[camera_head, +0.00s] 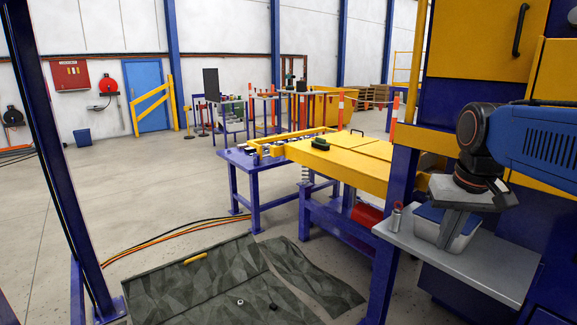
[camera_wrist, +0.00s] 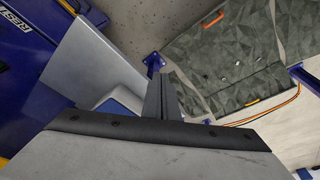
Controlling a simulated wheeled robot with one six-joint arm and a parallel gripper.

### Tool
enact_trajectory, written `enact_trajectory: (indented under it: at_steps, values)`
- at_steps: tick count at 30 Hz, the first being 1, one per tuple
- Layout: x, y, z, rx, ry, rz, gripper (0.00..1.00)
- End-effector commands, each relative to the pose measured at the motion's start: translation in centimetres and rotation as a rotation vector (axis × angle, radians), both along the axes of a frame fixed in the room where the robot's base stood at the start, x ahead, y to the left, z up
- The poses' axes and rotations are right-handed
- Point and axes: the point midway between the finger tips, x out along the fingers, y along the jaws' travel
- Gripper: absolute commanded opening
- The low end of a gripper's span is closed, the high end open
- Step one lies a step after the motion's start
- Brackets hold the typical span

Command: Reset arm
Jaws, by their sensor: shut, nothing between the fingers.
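My gripper (camera_head: 447,240) points down at the right of the head view, at the end of my blue and black arm. I cannot tell the exact gap. In the wrist view the fingers of my gripper (camera_wrist: 162,95) are together, with nothing between them. The grey shelf (camera_wrist: 85,62) and part of the container (camera_wrist: 122,103) lie beyond them, and the gripper body hides the rest of the container.
A blue post (camera_head: 394,215) stands left of the shelf, before a yellow-topped conveyor (camera_head: 345,165). A dark patterned mat (camera_head: 205,284) with small items lies on the floor, with hoses (camera_head: 170,236) behind it. Yellow and blue machinery (camera_head: 490,75) rises behind my arm. The left floor is open.

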Motion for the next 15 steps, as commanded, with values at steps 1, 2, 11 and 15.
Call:
enact_trajectory:
  at_steps: [1,2,11,15]
  values:
    - [-1.4,0.6,-0.9,-0.002,-0.016,0.016,0.00]
    - [-2.2,1.0,-1.5,-0.004,-0.026,0.025,0.00]
    - [-9.1,3.5,-8.0,-0.018,-0.120,0.113,0.00]
    - [-11.4,4.2,-10.7,-0.022,-0.154,0.146,0.00]
